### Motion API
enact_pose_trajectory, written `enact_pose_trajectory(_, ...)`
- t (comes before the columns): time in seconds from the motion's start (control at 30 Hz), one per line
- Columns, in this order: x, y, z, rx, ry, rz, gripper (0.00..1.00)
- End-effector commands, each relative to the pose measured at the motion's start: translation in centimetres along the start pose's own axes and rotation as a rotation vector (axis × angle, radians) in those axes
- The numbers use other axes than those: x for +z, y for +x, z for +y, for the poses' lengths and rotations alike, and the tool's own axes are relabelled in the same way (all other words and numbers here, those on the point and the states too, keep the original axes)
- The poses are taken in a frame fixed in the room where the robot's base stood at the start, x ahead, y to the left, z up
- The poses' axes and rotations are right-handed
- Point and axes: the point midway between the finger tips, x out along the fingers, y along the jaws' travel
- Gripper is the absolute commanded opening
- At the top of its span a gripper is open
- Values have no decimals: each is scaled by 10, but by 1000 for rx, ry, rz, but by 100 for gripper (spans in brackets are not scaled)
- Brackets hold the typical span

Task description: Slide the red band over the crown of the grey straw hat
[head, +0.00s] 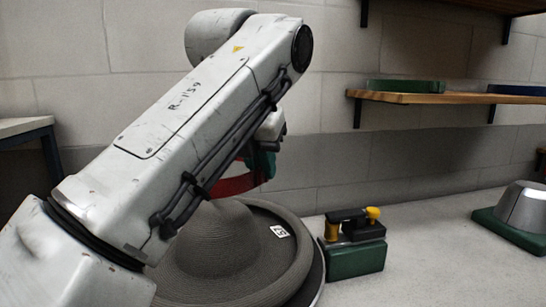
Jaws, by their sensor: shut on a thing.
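The grey straw hat (213,238) sits on the work surface, crown up, with a white tag (280,231) on it. My arm covers its left part. The red band (236,186) shows as a curved strip above and behind the crown, apart from the hat as far as I can see. My gripper (264,163) is shut on the band at its right side and holds it up. The arm hides the band's left part and much of the gripper.
A green block with a black and yellow tool (356,240) stands just right of the hat. A grey metal dome on a green base (522,215) is at the far right. A wooden shelf (440,98) is on the wall. The surface between the tool and dome is clear.

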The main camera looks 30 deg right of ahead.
Motion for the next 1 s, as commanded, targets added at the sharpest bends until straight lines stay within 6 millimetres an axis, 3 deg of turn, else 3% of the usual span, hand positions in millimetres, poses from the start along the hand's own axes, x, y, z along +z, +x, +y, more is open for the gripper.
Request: enact_pose_trajectory(1.0,-42,56,-1,6,-14,1,0)
